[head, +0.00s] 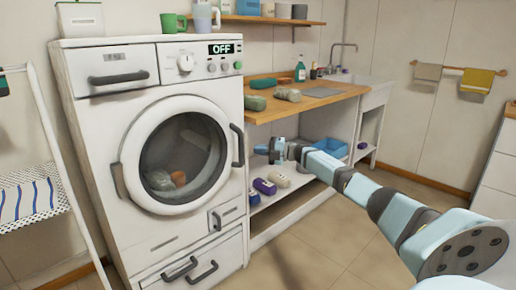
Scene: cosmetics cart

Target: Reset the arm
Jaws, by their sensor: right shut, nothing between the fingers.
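My right arm reaches in from the lower right. Its gripper (262,149) is shut and empty in front of the open shelf space under the wooden counter (325,99), just right of the washing machine (147,225). The fingertips are small in the picture, and I cannot tell how far they are from the machine's side. My left gripper is not in view.
The washing machine's round door (180,152) is shut with items inside, and its display (221,49) reads OFF. Bottles and a blue bin (331,146) sit on the shelves under the counter. A drying rack (52,150) stands at left. Floor (310,255) in front is clear.

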